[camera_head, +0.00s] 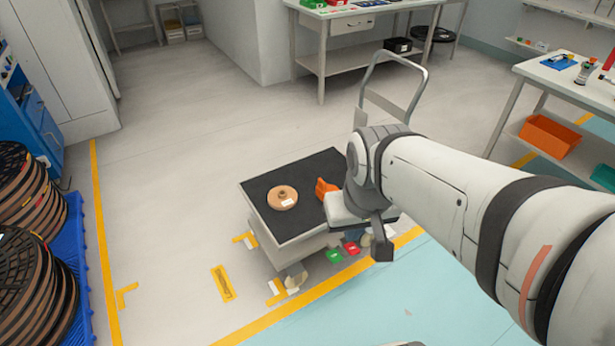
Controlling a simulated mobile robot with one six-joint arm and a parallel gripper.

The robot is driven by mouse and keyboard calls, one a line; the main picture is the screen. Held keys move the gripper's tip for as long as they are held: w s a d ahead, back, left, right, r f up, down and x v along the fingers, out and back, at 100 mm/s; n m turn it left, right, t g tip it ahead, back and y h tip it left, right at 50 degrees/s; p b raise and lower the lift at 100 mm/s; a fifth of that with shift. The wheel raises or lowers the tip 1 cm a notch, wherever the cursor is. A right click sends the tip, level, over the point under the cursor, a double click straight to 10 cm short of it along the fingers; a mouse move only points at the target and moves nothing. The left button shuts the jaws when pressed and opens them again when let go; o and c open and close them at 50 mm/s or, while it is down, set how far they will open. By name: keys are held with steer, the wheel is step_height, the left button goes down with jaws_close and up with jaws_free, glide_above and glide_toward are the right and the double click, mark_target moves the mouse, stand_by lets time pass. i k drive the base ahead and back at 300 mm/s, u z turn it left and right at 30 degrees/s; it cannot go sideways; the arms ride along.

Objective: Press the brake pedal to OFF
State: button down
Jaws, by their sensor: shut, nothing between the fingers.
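A cart (258,188) with a black top stands in the middle of the floor. At its lower front right side, near the floor, are a green pedal (334,255) and a red pedal (351,249) side by side, each with a small pale mark. The marks are too small to read, and I cannot tell if either pedal is pressed. My gripper (383,250) is shut and empty, pointing down just right of the red pedal in the picture. I cannot tell whether it touches anything. My arm hides the cart's right side.
A copper-coloured disc (283,197) and an orange object (325,188) are on the cart top. Casters stick out below the cart. Large reels (30,185) stand in a blue tray at left. Workbenches are at the back and right.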

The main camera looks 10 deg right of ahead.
mark_target(340, 255)
steer(key=i, duration=1)
steer(key=u, duration=0.05)
